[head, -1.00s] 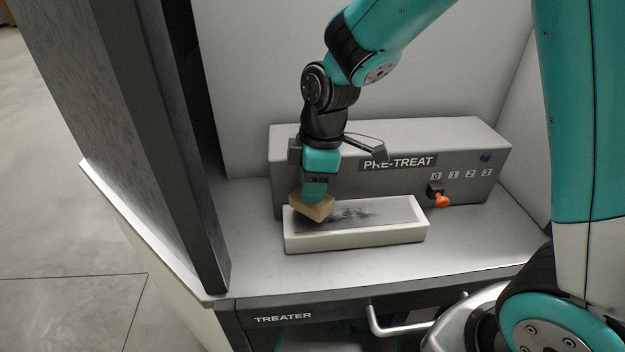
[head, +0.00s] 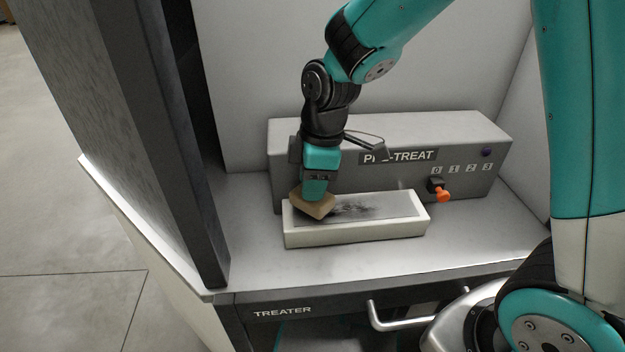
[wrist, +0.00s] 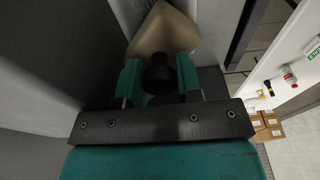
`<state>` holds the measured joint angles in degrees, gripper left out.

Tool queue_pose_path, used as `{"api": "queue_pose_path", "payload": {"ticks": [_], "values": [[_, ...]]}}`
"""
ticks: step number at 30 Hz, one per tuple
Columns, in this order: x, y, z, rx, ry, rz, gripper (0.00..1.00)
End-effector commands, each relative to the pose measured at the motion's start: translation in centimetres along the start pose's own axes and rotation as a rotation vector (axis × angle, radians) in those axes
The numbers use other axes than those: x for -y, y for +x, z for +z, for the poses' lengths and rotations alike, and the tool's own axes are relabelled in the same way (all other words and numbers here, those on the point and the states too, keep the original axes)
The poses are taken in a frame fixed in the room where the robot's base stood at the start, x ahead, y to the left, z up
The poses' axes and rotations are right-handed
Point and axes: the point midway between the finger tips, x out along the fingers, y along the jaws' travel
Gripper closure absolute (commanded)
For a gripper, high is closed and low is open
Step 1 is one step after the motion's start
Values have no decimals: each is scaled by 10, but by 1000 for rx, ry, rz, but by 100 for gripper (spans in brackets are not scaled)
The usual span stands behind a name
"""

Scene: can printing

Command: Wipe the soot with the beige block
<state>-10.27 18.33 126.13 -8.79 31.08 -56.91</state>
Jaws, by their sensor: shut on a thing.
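The beige block (head: 312,206) is held tilted at the left end of a pale tray-like slab with a grey top (head: 355,232). It also shows in the wrist view (wrist: 163,32) between the fingers. My gripper (head: 317,190) is shut on the block and points down. The dark soot (head: 370,209) is a smeared patch on the grey top, just right of the block. I cannot tell whether the block touches the surface. The part of the top under the block is hidden.
The grey PRE-TREAT box (head: 460,160) stands close behind the slab, with an orange-tipped knob (head: 443,194) on its front. A dark post (head: 200,200) rises at the left. The counter (head: 470,240) is clear to the right. A metal handle (head: 400,320) is below its front edge.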

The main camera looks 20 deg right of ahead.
Motion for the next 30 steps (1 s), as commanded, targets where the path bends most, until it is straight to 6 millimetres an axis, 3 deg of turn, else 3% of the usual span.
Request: {"api": "queue_pose_path", "payload": {"ticks": [20,30], "values": [[0,-7,37,0,2,-1,86],[0,-9,65,1,3,0,86]]}}
